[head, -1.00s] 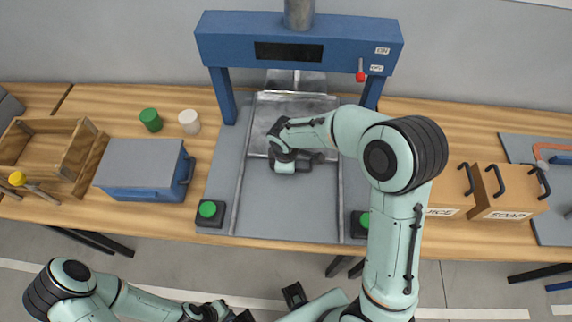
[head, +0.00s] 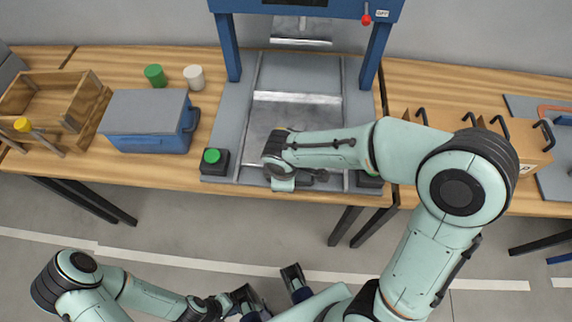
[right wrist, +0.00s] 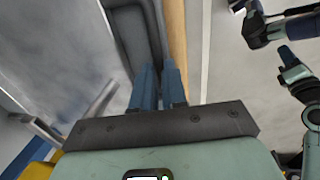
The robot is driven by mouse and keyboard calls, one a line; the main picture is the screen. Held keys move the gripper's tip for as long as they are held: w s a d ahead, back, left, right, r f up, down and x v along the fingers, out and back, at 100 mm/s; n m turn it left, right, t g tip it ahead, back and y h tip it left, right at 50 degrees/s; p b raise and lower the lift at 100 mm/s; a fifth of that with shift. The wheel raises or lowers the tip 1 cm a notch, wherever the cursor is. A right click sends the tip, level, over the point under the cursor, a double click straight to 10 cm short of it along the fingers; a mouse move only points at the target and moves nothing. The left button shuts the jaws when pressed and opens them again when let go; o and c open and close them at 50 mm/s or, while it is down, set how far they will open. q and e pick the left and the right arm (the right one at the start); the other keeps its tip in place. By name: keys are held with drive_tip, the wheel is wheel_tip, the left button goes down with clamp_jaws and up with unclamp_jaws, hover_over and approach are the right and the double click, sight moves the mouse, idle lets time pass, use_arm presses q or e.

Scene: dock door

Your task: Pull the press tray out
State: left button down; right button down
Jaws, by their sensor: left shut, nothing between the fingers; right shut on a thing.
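The press tray (head: 297,115) is a grey metal plate lying between two rails on the press bed, its front near the table's front edge. My right gripper (head: 284,184) is at the front of the tray in the head view, and the arm covers part of the plate. In the right wrist view, my right gripper's blue fingers (right wrist: 158,82) are shut on the tray's dark handle (right wrist: 133,38); the exact contact is partly hidden. My left gripper (head: 254,302) is shut and empty, low in the head view, away from the table.
The blue press frame (head: 230,50) stands over the back of the bed. Green-button boxes (head: 214,161) sit at its front corners, one partly hidden by my arm. A blue toolbox (head: 150,140) and an open wooden crate (head: 88,100) stand left; wooden boxes (head: 520,150) stand right.

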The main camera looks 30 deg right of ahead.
drive_tip(key=shift+s+a+b, duration=0.25)
drive_tip(key=shift+s+a, duration=0.25)
drive_tip(key=shift+s, duration=0.3)
drive_tip(key=shift+s+a+b, duration=0.2)
drive_tip(key=shift+s+a, duration=0.25)
drive_tip(key=shift+s, duration=0.3)
drive_tip(key=c, duration=1.2)
unclamp_jaws()
drive_tip(key=shift+o, duration=0.2)
wheel_tip(320, 180, up, 13)
drive_tip(key=s+a+p, duration=0.1)
drive_tip(key=s+p, duration=0.1)
drive_tip(key=shift+a+r+p, duration=0.15)
drive_tip(key=shift+p, duration=0.15)
drive_tip(key=shift+s, duration=0.1)
